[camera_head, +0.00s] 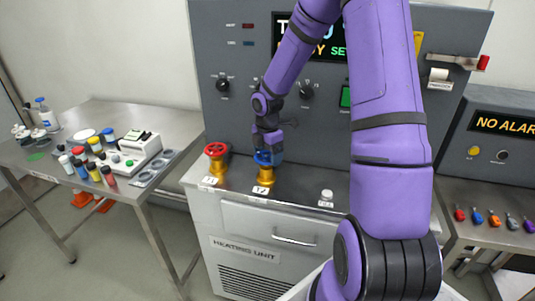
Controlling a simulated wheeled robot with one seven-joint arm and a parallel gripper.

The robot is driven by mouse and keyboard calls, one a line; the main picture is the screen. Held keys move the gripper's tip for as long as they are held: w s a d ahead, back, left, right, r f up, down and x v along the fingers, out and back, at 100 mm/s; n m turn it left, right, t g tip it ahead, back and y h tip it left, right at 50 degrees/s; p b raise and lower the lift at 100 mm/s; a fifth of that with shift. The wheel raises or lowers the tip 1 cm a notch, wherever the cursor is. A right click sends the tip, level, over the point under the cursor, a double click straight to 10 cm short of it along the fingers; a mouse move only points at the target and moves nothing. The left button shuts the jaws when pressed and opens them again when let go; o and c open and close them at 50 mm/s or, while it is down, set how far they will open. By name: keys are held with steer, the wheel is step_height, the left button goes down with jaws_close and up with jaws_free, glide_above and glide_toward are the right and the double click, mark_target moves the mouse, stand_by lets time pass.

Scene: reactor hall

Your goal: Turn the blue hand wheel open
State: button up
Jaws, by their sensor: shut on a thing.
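The blue hand wheel (264,158) sits on a yellow valve body (265,177) on the heating unit's top, behind a small label. My gripper (268,150) is right at the wheel from above and is shut on it. The fingers are small and dark, and they hide part of the wheel. How far the wheel is turned cannot be told. A red hand wheel (216,149) on a similar yellow valve stands just to the left, apart from my gripper.
The grey control panel (225,115) rises close behind the valves. A small white-capped item (327,195) stands to the right on the heating unit (245,245). A steel table (25,165) with bottles and jars is at left. Coloured handles (493,218) lie at right.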

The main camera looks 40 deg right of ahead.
mark_target(267, 155)
steer(key=shift+w+n, duration=0.1)
steer(key=shift+n, duration=0.5)
steer(key=o, duration=0.7)
steer(key=shift+o, duration=0.2)
steer(key=shift+r, duration=0.1)
step_height(267, 155, up, 7)
steer(key=shift+r, duration=0.15)
